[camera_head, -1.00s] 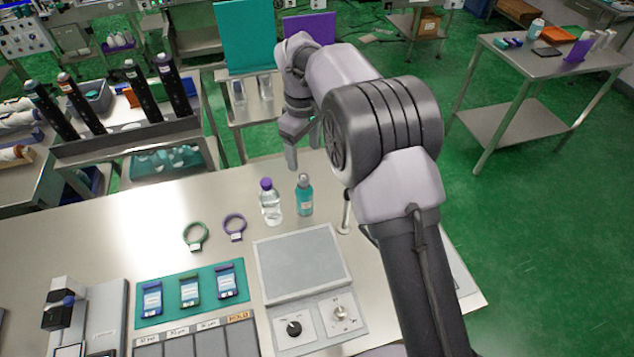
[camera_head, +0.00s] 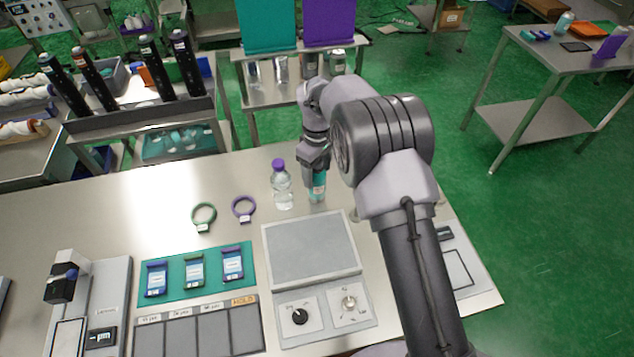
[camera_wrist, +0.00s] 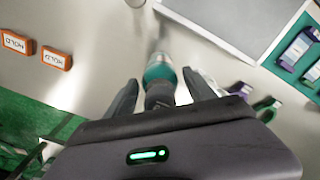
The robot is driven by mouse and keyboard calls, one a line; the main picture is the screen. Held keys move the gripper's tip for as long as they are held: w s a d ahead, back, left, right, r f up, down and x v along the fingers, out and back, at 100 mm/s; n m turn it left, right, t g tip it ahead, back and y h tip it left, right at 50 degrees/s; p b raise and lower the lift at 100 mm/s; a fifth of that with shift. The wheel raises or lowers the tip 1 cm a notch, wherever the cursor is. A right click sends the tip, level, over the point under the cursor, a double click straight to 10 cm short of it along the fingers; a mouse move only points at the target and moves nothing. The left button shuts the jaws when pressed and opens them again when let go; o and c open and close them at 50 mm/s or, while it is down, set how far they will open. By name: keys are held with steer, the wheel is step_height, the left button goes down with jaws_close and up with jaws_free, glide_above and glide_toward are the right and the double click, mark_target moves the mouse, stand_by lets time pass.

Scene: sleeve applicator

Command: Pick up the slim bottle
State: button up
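A slim teal bottle (camera_head: 318,188) with a greyish cap stands upright on the steel table, its upper part hidden behind my gripper (camera_head: 315,165). In the wrist view the teal bottle (camera_wrist: 160,69) sits between the two fingers of my gripper (camera_wrist: 162,88). The fingers are apart, one on each side of the bottle's neck and cap, with gaps showing on both sides. A clear bottle (camera_head: 282,188) with a purple cap stands just left of the teal one.
A green ring (camera_head: 204,216) and a purple ring (camera_head: 244,208) lie left of the bottles. A grey scale-like plate (camera_head: 310,250) lies in front. Two orange HOLD blocks (camera_wrist: 17,42) show in the wrist view. A short post stands near the bottle.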

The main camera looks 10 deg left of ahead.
jaws_close()
